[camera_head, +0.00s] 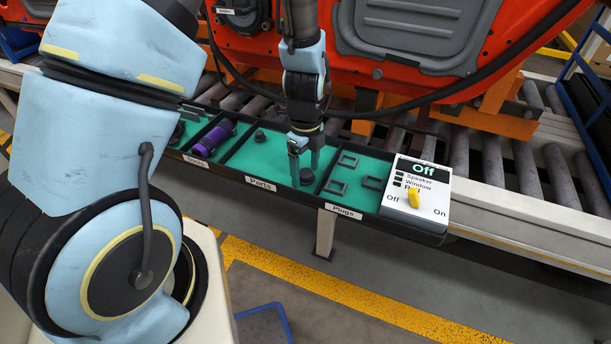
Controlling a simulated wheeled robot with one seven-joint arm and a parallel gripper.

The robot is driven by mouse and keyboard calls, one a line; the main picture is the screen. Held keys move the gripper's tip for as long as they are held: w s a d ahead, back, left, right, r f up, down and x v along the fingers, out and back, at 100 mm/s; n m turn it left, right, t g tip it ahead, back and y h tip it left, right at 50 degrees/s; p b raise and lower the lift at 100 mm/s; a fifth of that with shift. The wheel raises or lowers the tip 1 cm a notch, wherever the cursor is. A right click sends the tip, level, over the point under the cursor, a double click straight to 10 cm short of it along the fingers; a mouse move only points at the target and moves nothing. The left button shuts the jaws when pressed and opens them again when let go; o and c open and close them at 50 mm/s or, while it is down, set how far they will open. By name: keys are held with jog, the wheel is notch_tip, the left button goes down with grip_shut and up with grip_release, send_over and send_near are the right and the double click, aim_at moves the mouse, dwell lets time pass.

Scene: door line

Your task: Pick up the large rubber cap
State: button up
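The large rubber cap (307,176) is a dark round piece in the Parts compartment of the tray (232,181), near that compartment's right side. My gripper (305,178) points down over it, with one finger on the cap's left and the other at its right or behind it. The fingers look spread apart. I cannot tell whether they touch the cap. A smaller dark cap (260,136) sits at the back left of the same green-lined compartment.
The Tools compartment holds a purple tool (213,139). The Plugs compartment holds several dark rectangular frames (336,187). A switch box (416,200) reading Off stands at the tray's right end. An orange door (445,45) and a hanging black cable (462,94) are close behind my gripper.

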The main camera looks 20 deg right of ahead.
grip_shut()
dwell(0.4)
